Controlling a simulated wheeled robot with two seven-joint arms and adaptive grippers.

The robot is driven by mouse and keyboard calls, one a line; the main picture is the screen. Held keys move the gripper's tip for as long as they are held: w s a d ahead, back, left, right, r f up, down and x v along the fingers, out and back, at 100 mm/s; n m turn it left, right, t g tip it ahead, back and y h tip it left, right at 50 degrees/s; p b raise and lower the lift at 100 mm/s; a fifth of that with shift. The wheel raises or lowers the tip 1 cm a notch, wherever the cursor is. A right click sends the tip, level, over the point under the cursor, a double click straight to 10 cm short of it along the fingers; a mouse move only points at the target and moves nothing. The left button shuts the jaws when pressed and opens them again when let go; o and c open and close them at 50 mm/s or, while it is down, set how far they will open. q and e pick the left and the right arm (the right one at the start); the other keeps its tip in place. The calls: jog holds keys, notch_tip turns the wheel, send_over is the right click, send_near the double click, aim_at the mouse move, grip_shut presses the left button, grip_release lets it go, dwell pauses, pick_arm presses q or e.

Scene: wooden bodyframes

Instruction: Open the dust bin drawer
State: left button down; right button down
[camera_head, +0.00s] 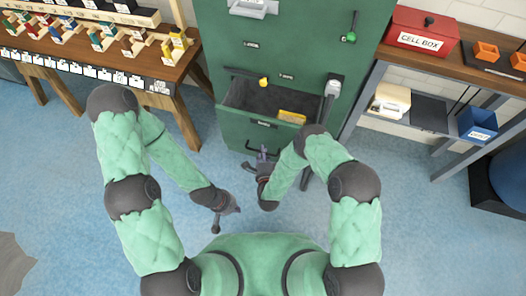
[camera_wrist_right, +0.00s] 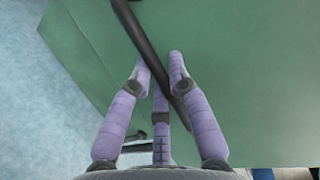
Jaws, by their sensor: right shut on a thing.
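The green cabinet (camera_head: 296,50) stands in front of me. Its lower front section (camera_head: 243,134) lies below an open compartment (camera_head: 262,97) and carries a dark bar handle (camera_head: 248,147). My right gripper (camera_head: 262,157) is at this handle. In the right wrist view, the purple fingers of my right gripper (camera_wrist_right: 159,63) are closed around the black handle bar (camera_wrist_right: 146,42), which runs diagonally across the green front. The lower section shows no clear gap. My left gripper (camera_head: 229,221) hangs empty above the blue floor, left of the right one, its fingers apart.
A wooden workbench (camera_head: 187,65) with coloured parts stands at left. At right, a shelf table (camera_head: 462,70) holds a red cell box (camera_head: 422,32) and a blue bin (camera_head: 478,124). A yellow item (camera_head: 291,117) lies in the open compartment.

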jog(key=s, duration=0.2)
jog(key=s+a+p, duration=0.1)
jog(key=s, duration=0.1)
jog(key=shift+a, duration=0.15)
jog(key=c, duration=1.1)
grip_release()
jog(key=shift+c, duration=0.2)
